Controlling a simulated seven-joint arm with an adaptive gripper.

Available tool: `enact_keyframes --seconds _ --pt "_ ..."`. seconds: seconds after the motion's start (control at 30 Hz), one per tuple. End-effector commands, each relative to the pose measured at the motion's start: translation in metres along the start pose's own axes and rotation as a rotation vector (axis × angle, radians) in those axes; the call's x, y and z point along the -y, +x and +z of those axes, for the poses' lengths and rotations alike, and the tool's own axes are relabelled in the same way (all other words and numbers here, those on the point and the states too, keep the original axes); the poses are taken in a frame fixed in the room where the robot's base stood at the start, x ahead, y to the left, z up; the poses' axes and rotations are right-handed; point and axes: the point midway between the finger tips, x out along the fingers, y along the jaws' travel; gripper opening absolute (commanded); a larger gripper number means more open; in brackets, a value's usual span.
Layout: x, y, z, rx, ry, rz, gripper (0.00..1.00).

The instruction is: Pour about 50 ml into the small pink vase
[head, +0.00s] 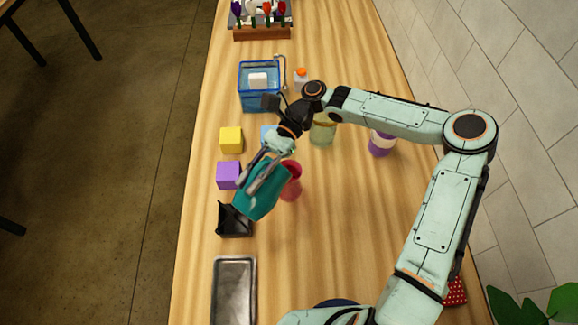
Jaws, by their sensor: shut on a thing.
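The small pink vase (292,186) stands on the wooden table near the middle, just right of the teal vessel. My gripper (264,178) is shut on the teal vessel (259,201) and holds it tilted. The vessel's lower end in the picture reaches toward the black holder at the left. It partly covers the pink vase's left side in this view. I cannot see the vessel's opening clearly, nor any stream of liquid. The level inside the pink vase cannot be told.
Yellow (231,140), purple (228,176) and blue (267,132) cubes sit left. A black holder (234,222) and metal tray (234,262) lie nearer. A blue bin (244,98), greenish vase (322,134) and purple vase (380,146) stand behind. The table right of the pink vase is clear.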

Motion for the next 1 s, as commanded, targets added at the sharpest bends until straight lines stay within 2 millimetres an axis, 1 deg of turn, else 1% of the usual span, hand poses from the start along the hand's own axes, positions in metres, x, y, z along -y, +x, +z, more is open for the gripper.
enact_keyframes --seconds 0.03,0.07,0.27,0.47,0.53,0.83,0.97,1.0 --pt "-0.001 0.008 -0.001 -0.047 0.001 0.006 0.0" --pt "-0.001 0.011 -0.002 -0.062 0.001 0.004 0.0" --pt "-0.001 0.014 -0.005 -0.085 -0.001 0.0 0.0" --pt "-0.001 0.023 -0.012 -0.188 -0.001 0.002 0.0" --pt "-0.002 0.027 -0.016 -0.246 -0.003 0.004 0.0" --pt "-0.002 0.04 -0.016 -0.523 -0.004 0.004 0.0" --pt "-0.002 0.053 -0.031 -0.677 -0.007 0.009 0.0" --pt "-0.002 0.055 -0.029 -0.715 -0.009 0.006 0.0"
